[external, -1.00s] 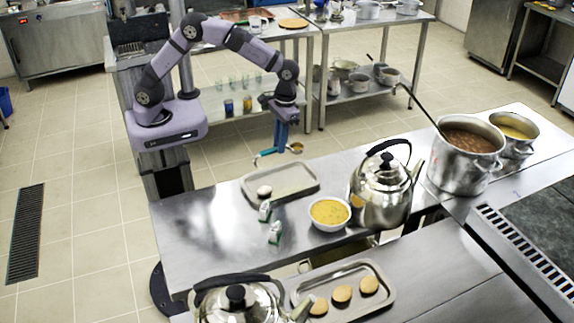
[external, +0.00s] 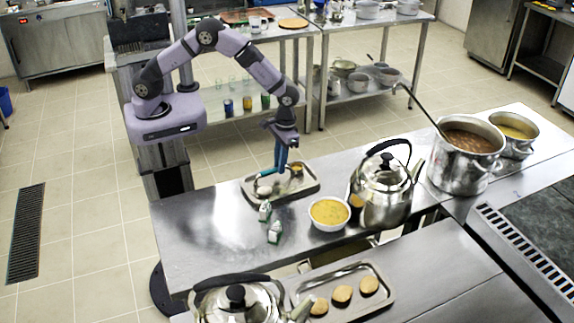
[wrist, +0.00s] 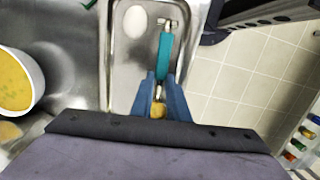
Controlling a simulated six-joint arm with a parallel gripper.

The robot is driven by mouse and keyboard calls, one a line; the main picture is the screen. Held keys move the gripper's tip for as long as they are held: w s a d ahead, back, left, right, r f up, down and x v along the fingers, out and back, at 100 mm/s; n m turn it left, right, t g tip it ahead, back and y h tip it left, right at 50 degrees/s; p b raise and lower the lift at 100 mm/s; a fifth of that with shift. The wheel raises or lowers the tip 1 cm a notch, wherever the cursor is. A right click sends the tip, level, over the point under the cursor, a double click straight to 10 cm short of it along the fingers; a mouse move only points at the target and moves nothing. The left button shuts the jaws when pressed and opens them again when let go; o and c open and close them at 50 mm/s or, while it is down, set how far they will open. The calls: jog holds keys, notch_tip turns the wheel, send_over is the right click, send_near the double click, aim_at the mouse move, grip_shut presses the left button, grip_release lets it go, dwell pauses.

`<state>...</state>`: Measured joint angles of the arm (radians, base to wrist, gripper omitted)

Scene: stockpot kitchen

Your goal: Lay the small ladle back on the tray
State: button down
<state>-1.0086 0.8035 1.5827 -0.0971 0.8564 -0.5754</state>
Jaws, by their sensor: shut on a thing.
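The tray (external: 308,189) is a shallow metal tray near the back edge of the steel counter. My gripper (external: 281,166) is over the tray, pointing down, with its blue fingers shut on the small ladle. The ladle's teal handle (wrist: 165,55) shows in the wrist view, running along the tray from between the fingers. Its bowl (external: 297,169) is on the right side in the external view, low over the tray. I cannot tell whether the ladle touches the tray. A white egg-shaped item (wrist: 137,20) lies in the tray beside the handle's end.
A white bowl of yellow soup (external: 329,212) and a large kettle (external: 383,190) stand right of the tray. Two small green-and-white packets (external: 265,211) stand in front. A stockpot with a long ladle (external: 465,155) is farther right. The counter's left part is clear.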

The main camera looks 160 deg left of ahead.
jog(key=shift+f, duration=0.2)
jog(key=c, duration=1.7)
grip_release()
jog(key=shift+r, duration=0.1)
jog(key=r+b, duration=0.1)
jog(key=r, duration=0.3)
jog(key=a+r+b, duration=0.1)
jog(key=r, duration=0.3)
jog(key=r+b, duration=0.2)
jog(key=r, duration=0.2)
jog(key=shift+s+a+r, duration=0.1)
jog(key=shift+a, duration=0.15)
